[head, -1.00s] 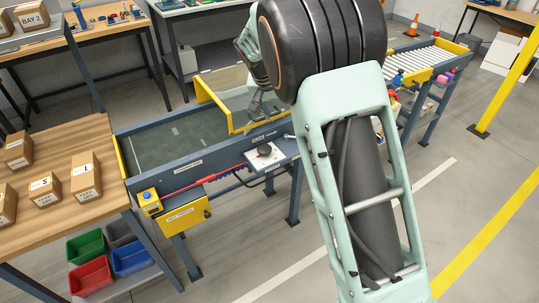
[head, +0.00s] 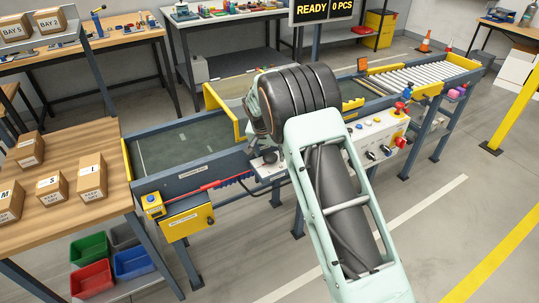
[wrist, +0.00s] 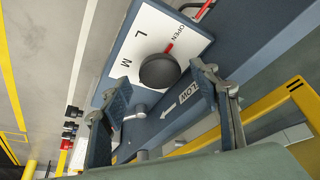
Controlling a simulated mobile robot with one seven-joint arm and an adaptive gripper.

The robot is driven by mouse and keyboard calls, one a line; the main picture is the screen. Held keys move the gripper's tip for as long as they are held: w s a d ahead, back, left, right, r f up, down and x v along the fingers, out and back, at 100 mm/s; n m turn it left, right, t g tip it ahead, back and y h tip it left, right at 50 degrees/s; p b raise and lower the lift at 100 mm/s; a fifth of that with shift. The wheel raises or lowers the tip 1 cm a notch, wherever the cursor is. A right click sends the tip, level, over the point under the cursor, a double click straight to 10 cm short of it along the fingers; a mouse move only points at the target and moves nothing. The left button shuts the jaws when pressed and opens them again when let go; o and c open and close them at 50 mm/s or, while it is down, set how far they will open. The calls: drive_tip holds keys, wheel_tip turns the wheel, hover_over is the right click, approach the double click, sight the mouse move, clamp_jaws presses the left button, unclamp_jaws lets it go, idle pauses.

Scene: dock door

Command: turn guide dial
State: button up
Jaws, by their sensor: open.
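The guide dial (wrist: 158,71) is a round black knob on a white plate (wrist: 152,33) marked L, M and OPEN. A red pointer (wrist: 169,47) at its edge points toward OPEN. In the head view the dial (head: 270,157) shows on the conveyor's near side, partly hidden by my arm. My gripper (wrist: 161,92) is open and empty in the wrist view. Its two fingers stand apart, with the dial showing between and just beyond their tips. I cannot tell whether either finger touches it. The head view mostly hides the gripper behind my wrist.
A yellow guide (head: 222,110) crosses the belt. A control panel (head: 378,140) with buttons and a red knob sits right of my arm. Boxes stand on the wooden table (head: 75,148) at left.

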drive_tip(key=shift+w+f, duration=0.2)
drive_tip(key=shift+f, duration=0.25)
drive_tip(key=c, duration=1.1)
